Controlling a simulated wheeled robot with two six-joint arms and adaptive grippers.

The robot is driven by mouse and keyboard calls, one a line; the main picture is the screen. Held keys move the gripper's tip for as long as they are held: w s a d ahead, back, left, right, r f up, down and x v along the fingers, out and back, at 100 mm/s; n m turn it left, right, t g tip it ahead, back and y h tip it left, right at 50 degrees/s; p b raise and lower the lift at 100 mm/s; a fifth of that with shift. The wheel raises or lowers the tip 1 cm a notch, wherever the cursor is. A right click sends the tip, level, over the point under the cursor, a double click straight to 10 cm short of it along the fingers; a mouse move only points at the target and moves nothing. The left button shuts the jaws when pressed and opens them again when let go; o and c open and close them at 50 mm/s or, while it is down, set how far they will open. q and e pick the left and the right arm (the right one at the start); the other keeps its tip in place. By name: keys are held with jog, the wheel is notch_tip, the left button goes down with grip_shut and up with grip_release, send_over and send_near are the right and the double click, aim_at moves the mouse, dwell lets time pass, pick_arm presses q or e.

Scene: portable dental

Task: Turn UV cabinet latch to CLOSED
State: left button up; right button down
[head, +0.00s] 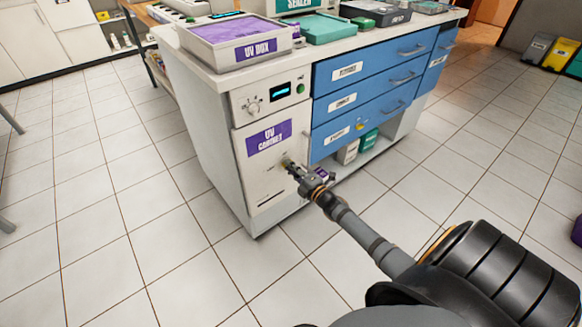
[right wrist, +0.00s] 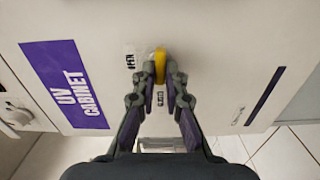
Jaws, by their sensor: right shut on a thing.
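The UV cabinet (head: 255,184) is a white door panel with a purple "UV CABINET" label, below a small control panel at the left end of the counter unit. Its latch (right wrist: 160,66) has a yellow handle in the right wrist view, with an "OPEN" mark to its left and another small mark just below it. My right gripper (head: 292,167) is at the latch, and in the right wrist view its two fingers (right wrist: 161,80) are shut on the yellow handle from both sides. The fingers partly hide the handle. My left gripper is not in view.
A UV box tray (head: 236,52) stands on the counter above the cabinet. Blue drawers (head: 372,78) with metal handles are to the right, over an open shelf with boxes (head: 347,152). The tiled floor (head: 110,200) in front and to the left is clear.

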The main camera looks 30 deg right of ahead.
jog(key=shift+n, duration=0.3)
dwell(0.4)
jog(key=c, duration=1.4)
grip_release()
jog(key=s, duration=1.2)
jog(key=shift+d, duration=0.45)
